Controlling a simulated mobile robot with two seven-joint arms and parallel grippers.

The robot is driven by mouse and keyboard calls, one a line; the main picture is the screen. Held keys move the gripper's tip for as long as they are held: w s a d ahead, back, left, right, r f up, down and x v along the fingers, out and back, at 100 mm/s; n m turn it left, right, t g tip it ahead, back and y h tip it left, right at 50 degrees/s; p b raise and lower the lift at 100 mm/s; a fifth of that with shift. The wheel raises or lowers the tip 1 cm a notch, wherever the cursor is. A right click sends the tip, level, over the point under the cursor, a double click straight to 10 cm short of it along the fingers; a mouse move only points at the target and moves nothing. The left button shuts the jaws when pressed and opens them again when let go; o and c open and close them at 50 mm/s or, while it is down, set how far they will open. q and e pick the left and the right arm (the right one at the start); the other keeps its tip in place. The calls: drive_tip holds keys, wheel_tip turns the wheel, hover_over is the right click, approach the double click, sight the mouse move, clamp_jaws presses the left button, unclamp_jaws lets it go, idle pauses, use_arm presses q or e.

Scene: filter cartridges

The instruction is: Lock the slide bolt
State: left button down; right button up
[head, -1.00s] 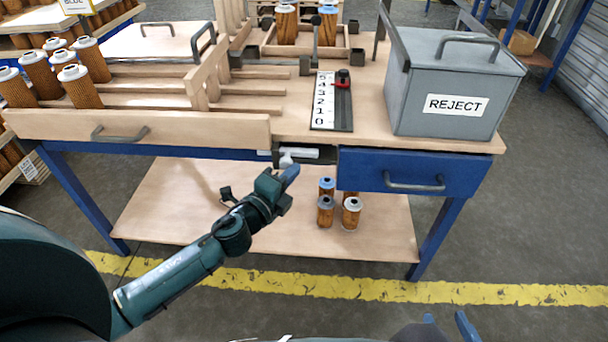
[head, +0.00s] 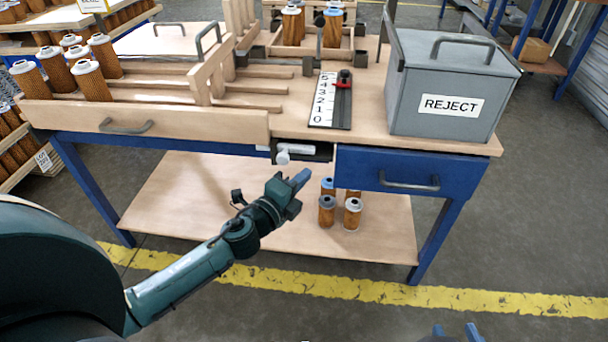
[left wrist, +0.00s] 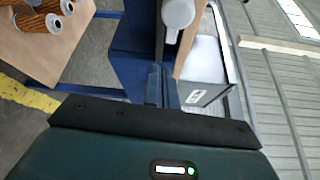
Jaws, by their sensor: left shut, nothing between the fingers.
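The slide bolt (head: 300,149) sits on a dark plate under the front edge of the table, left of the blue drawer. Its pale round knob (head: 283,156) sticks out at the left end. In the left wrist view the knob (left wrist: 178,13) shows at the top, beyond the fingertips. My left gripper (head: 301,177) is shut and empty, below and a little right of the knob, apart from it. Its fingers (left wrist: 161,86) also show in the left wrist view. My right gripper (head: 457,332) shows only its two blue fingertips, spread apart, at the bottom edge.
The blue drawer (head: 360,170) with a dark handle is right of the bolt. Several filter cartridges (head: 327,211) stand on the lower shelf (head: 180,205) behind my left gripper. A grey REJECT bin (head: 430,85) stands on the tabletop (head: 365,130).

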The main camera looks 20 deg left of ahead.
use_arm(q)
drive_tip(key=s+a, duration=0.2)
drive_tip(key=s, duration=0.6)
drive_tip(key=shift+r, duration=0.2)
use_arm(e)
drive_tip(key=shift+w+a, duration=0.1)
drive_tip(key=shift+a, duration=0.2)
